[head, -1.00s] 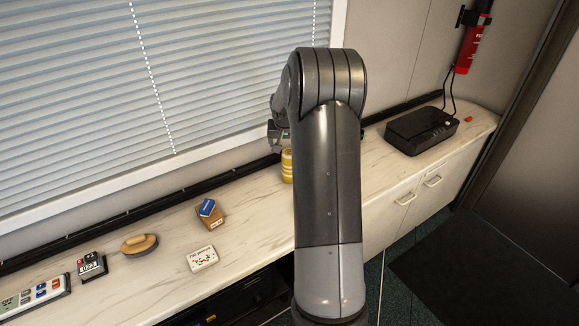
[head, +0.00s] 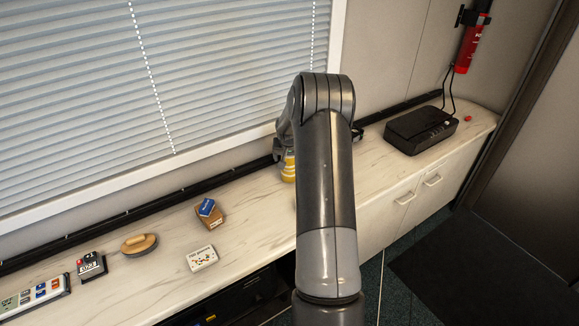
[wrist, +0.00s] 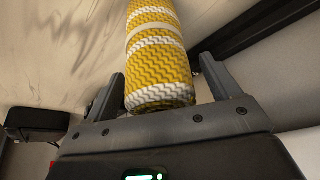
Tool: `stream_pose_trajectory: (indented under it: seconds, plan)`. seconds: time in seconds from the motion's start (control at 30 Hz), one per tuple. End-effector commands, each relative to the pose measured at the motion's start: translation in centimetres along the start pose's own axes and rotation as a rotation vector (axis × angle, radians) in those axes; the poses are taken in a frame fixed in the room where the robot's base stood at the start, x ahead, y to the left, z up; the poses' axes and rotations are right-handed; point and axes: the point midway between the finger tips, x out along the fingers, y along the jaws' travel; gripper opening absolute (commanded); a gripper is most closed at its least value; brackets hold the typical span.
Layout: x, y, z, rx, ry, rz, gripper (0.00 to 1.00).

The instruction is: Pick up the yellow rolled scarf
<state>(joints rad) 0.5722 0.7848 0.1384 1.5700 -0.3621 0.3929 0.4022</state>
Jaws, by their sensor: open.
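The yellow rolled scarf (wrist: 158,62) has white zigzag bands and a pale strap around it. In the wrist view it lies between the two fingers of my gripper (wrist: 160,88), close to the palm. The fingers are open, one on each side of it. In the head view the scarf (head: 288,168) stands on the counter by the window, partly hidden by my arm. My gripper is mostly hidden behind my arm there, so contact with the scarf cannot be told.
A black router (head: 421,130) stands to the right. The window blind (head: 150,90) rises behind.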

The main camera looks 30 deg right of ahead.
Motion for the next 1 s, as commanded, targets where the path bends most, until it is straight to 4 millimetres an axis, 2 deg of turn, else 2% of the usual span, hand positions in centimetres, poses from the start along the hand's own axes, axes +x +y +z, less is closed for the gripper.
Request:
stream_pose_trajectory:
  seconds: [0.3,0.9,1.0]
  plan:
    - [0.43,0.0,0.0,0.0,0.0,0.0,0.81]
    - [0.41,-0.01,0.0,0.0,0.0,0.0,0.32]
    - [0.4,-0.01,-0.02,0.0,0.001,0.0,0.32]
